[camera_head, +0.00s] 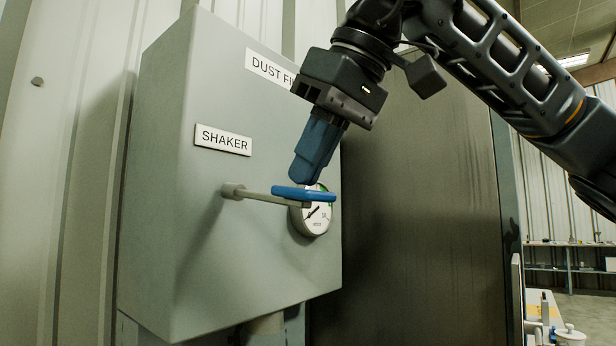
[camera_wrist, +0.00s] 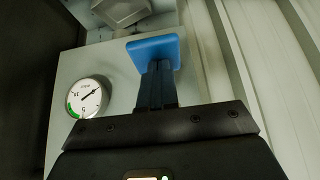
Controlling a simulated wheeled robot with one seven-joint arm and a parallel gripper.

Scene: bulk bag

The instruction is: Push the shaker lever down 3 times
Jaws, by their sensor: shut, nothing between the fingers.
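The shaker lever (camera_head: 262,197) is a grey rod on a round pivot on the front of a grey cabinet, below the SHAKER label. It points right, nearly level and tilted slightly down. A flat blue pad (camera_head: 304,193) caps its right end. In the wrist view the blue pad (camera_wrist: 155,52) lies just beyond the fingertips. My gripper (camera_head: 305,180) is shut and empty, pointing down with its tips right above the pad. The tips look to be touching it or very close; I cannot tell which.
A round gauge (camera_head: 313,219) sits on the cabinet (camera_head: 230,260) behind the pad. The wrist view also shows the gauge (camera_wrist: 88,98). A dark panel (camera_head: 415,200) stands to the right. A bench with small items (camera_head: 560,325) is at the lower right. The space below the lever looks clear.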

